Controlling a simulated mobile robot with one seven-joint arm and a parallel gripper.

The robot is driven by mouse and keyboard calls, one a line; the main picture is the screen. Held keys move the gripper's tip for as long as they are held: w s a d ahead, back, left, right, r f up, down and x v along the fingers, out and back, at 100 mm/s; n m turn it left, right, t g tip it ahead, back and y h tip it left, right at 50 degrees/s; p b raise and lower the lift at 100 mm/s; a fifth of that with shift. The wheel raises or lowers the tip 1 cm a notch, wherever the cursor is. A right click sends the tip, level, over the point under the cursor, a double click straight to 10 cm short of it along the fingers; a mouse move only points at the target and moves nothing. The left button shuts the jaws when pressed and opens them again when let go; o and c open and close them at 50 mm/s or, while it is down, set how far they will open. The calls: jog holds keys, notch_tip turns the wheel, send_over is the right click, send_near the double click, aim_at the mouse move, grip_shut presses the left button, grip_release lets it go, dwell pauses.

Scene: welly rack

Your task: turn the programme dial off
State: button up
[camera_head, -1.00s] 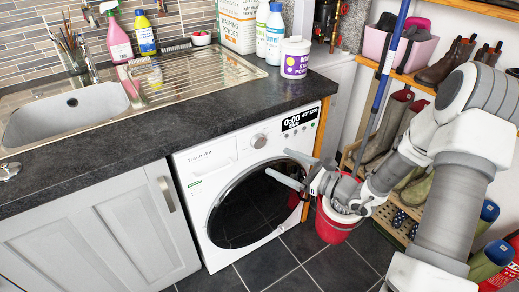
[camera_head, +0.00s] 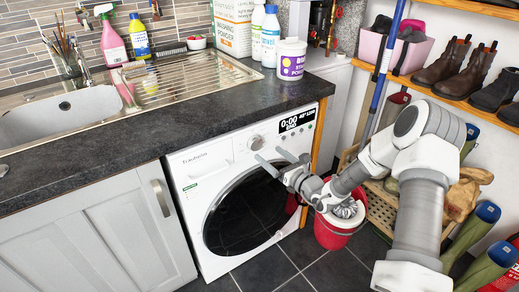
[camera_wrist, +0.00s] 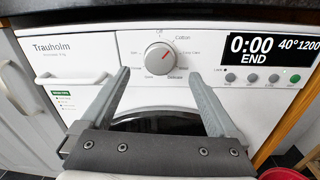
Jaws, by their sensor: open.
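The programme dial (camera_head: 257,143) is a round silver-grey knob on the washing machine's (camera_head: 187,162) white front panel. In the wrist view the dial (camera_wrist: 167,60) stands above and between my fingertips.
The display (camera_wrist: 269,47) reads 0:00 END. The dark worktop (camera_head: 130,135) overhangs the panel. A detergent drawer (camera_wrist: 75,75) is to the left of the dial. A red bucket (camera_head: 332,232) stands on the floor at the machine's right, beneath my arm.

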aim_at(257, 145)
jog(key=b+x, duration=0.1)
jog(key=x, duration=0.5)
jog(key=shift+w+a, duration=0.15)
jog(key=shift+w, duration=0.1)
jog(key=c, duration=1.4)
jog(key=shift+o, duration=0.2)
jog(key=shift+n, duration=0.4)
jog(key=n+b, duration=0.1)
jog(key=n, duration=0.2)
jog(key=shift+a+n, duration=0.1)
jog(key=shift+n, duration=0.2)
jog(key=shift+n+b, duration=0.95)
jog(key=shift+n, duration=0.75)
